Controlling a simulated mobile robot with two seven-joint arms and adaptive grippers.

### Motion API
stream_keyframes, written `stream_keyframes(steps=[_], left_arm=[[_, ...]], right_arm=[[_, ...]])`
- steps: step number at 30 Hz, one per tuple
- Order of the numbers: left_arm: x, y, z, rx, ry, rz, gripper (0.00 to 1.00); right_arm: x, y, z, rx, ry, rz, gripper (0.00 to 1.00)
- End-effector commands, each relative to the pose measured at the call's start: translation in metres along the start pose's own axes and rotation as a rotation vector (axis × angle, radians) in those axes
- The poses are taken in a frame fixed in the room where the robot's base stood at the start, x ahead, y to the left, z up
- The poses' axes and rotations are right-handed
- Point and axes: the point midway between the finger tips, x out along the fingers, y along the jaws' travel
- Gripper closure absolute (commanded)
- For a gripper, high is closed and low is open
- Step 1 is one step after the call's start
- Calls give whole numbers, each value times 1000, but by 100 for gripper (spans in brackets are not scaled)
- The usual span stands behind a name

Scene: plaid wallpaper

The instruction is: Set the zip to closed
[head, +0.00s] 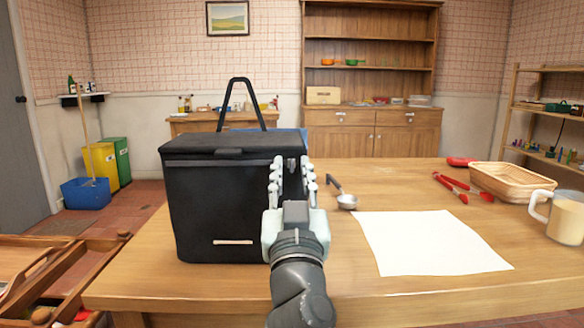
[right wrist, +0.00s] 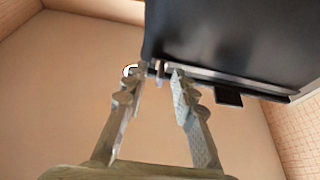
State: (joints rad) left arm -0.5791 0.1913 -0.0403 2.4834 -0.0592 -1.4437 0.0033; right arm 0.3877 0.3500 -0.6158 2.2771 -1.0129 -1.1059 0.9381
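A black box-shaped bag (head: 212,205) with a raised carry handle (head: 241,82) stands upright on the table. Its lid lies flat on top, and a grey zip line (head: 215,162) runs under the lid's front edge. My right gripper (head: 292,172) is in front of the bag's right end, fingers apart near zip height. In the right wrist view the bag (right wrist: 230,40) fills the upper right, and a small part, perhaps the zip's pull (right wrist: 160,70), shows between the open fingertips (right wrist: 156,78). I cannot tell whether they touch it. My left gripper is out of view.
The wooden table (head: 150,280) also holds a white sheet (head: 430,243), a metal scoop (head: 346,200), red tongs (head: 455,188), a wicker basket (head: 515,182) and a mug (head: 566,217), all right of the bag. The table's front left is clear.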

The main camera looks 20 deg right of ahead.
Motion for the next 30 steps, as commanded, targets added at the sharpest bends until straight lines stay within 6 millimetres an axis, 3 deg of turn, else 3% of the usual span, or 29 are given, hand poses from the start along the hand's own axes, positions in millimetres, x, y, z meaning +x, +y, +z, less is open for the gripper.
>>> stream_keyframes(steps=[10, 16, 30], left_arm=[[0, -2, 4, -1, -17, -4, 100], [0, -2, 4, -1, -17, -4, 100], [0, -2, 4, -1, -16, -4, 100]], right_arm=[[3, 0, 1, 0, -1, 0, 74], [3, 0, 0, 0, -1, 0, 99], [3, 0, 1, 0, -1, 0, 100]])
